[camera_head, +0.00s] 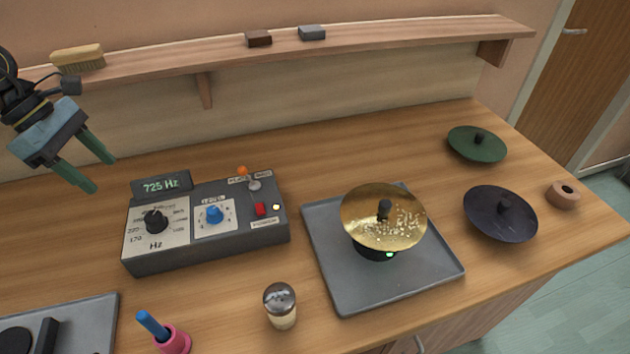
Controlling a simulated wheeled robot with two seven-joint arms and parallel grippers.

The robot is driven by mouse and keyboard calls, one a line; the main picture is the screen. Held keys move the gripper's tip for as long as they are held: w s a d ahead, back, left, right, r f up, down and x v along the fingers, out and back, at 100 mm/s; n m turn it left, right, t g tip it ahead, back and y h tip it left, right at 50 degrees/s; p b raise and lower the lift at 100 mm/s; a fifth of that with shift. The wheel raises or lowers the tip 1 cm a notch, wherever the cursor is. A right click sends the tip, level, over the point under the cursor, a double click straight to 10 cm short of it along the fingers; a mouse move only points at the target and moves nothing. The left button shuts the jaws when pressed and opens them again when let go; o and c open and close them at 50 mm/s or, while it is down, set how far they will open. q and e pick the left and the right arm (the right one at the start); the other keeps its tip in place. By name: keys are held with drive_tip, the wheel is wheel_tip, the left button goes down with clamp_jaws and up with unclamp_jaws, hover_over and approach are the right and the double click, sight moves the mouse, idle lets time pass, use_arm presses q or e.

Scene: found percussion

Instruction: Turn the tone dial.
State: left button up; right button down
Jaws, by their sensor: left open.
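The grey tone generator box (205,240) stands on the wooden bench left of centre. Its black tone dial (155,220) sits on a pale panel marked Hz with a numbered scale. The display (161,186) behind it reads 725 Hz. A blue level knob (213,214) is to the right of the dial. My left gripper (104,174) is open and empty, with green fingers pointing down and to the right. It appears above the bench, up and left of the dial, apart from it. My right gripper is not in view.
A gold plate (370,212) with pale grains sits over a grey tray (345,292). A shaker (280,306) and a pink holder (175,341) stand in front of the box. Green (464,146) and dark (486,216) discs lie right. A shelf (372,40) runs behind.

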sight(152, 216)
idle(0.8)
use_arm(q)
drive_tip(key=d+f+n, duration=0.1)
drive_tip(key=f, duration=0.3)
drive_tip(key=d+f+n+t, duration=0.1)
drive_tip(key=d+f+n, duration=0.1)
drive_tip(key=f, duration=0.2)
drive_tip(key=d+f+n, duration=0.1)
drive_tip(key=d+f, duration=0.1)
drive_tip(key=f, duration=0.2)
drive_tip(key=shift+s+d+f+t, duration=0.1)
drive_tip(key=shift+s+f+t, duration=0.1)
drive_tip(key=shift+f+t, duration=0.1)
